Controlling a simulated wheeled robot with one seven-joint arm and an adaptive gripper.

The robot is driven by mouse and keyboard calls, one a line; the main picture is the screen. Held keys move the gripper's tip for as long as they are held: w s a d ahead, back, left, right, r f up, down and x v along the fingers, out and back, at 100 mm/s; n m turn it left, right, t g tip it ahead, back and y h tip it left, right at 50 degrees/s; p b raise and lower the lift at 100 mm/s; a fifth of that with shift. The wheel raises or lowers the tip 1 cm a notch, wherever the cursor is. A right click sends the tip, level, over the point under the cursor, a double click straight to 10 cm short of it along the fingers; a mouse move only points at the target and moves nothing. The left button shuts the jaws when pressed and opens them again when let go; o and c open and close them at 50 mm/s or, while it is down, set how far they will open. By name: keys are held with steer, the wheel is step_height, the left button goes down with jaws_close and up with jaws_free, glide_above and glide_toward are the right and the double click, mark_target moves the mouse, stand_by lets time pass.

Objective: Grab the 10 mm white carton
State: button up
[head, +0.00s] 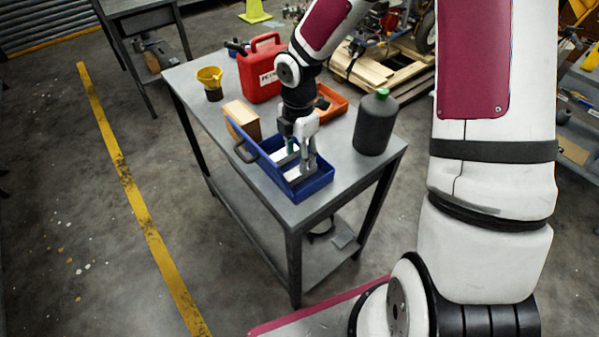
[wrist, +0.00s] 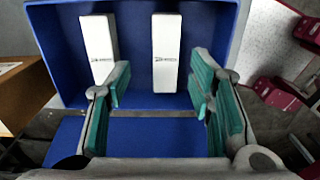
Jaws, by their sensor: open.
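Two white cartons lie in a blue bin (head: 262,168) on the workbench. In the wrist view, one is the left carton (wrist: 97,45) and the other the right carton (wrist: 166,45). Each has a small dark label too small to read, so I cannot tell which is the 10 mm one. My gripper (head: 300,163) points down into the bin. In the wrist view its teal-padded fingers (wrist: 160,92) are spread and empty. The right carton lines up with the gap between them; the left carton is beyond the left finger. I cannot tell the height gap.
A cardboard box (head: 243,119) stands beside the bin's left side. A red can (head: 260,72), a yellow funnel (head: 209,77), an orange tray (head: 331,101) and a dark bottle (head: 375,124) stand on the grey workbench (head: 340,190). The bin's walls surround the fingers.

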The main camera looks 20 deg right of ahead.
steer(key=f, duration=0.5)
steer(key=shift+s+f, duration=0.1)
steer(key=shift+s, duration=0.25)
jaws_close()
